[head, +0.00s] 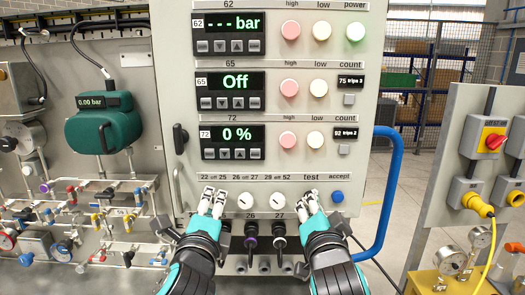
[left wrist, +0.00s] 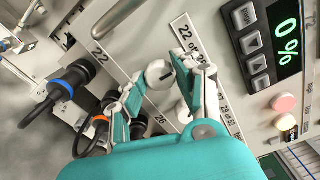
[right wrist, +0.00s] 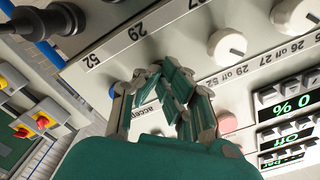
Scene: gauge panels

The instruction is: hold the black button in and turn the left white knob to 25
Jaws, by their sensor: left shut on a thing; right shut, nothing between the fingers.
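The left white knob (left wrist: 158,74) sits below the "22 off 25" label on the grey panel (head: 365,60). My left gripper (head: 213,200) is shut on it, one finger on each side, and hides most of it in the head view. A dark mark shows on the knob, but I cannot tell its exact setting. My right gripper (head: 309,199) is shut with nothing between its fingers. Its tips are at the panel under the "test" label and also show in the right wrist view (right wrist: 168,88). The black button is hidden behind them, so I cannot tell whether it is pressed.
Two more white knobs, the middle one (head: 245,201) and the right one (head: 279,201), sit between my grippers. A blue button (head: 337,197) is just right of my right gripper. Cable plugs (head: 251,240) stick out below. A blue rail (head: 388,185) stands at the panel's right.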

